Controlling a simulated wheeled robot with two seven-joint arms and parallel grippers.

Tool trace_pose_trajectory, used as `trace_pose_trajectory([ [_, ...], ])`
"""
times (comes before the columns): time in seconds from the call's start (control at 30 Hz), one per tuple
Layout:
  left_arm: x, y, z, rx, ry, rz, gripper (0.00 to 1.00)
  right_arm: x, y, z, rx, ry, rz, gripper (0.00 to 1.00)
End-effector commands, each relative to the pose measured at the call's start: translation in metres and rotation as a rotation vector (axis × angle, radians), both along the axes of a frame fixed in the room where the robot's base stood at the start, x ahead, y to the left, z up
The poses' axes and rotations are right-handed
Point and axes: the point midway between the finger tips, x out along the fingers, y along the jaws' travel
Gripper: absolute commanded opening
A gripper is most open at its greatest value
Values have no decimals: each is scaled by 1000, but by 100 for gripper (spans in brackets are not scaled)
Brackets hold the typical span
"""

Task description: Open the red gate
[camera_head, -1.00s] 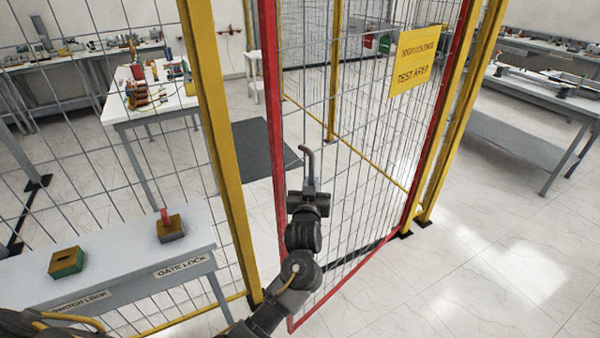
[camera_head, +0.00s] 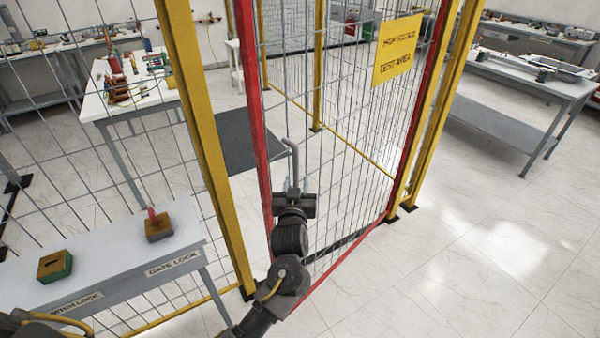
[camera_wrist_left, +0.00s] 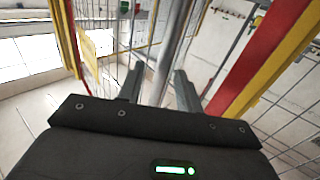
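The red gate (camera_head: 253,130) has a red frame with wire mesh and a yellow test-area sign (camera_head: 397,50). It stands ajar, its left edge apart from the yellow post (camera_head: 200,140). A grey bent handle (camera_head: 293,152) is beside its left edge. My left gripper (camera_head: 292,190) is at the lower part of this handle. In the left wrist view the handle (camera_wrist_left: 170,45) runs between the two close-set fingers of the left gripper (camera_wrist_left: 160,82), which look closed around it; the exact contact is hard to see. My right gripper is not in view.
A grey bench (camera_head: 110,272) at the left carries the switch lock (camera_head: 55,266) and the gate lock (camera_head: 158,226). Mesh fencing stands behind it. A white table (camera_head: 150,100) stands inside the fence. Tiled floor (camera_head: 470,265) at the right is clear.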

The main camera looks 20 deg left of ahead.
Motion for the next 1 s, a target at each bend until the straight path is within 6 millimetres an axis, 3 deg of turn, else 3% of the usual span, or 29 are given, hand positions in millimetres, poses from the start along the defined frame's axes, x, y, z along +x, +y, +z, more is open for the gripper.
trace_pose_trajectory([
  [0.03, -12, -3, 6, -1, 4, -1, 35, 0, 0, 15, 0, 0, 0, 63],
  [0.1, -26, -7, 6, -1, 5, 0, 35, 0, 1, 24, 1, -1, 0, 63],
  [0.4, -67, -18, 3, 1, 1, 0, 35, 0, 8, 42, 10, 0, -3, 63],
  [0.77, -73, -20, 2, 1, -1, 0, 35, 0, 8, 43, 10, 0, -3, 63],
  [0.83, -73, -20, 0, 3, 2, -1, 27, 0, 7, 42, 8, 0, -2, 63],
  [0.93, -73, -21, -24, 19, 37, -15, 14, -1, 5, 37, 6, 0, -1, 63],
  [1.0, -76, -23, -66, 44, 98, -39, 5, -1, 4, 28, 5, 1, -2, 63],
])
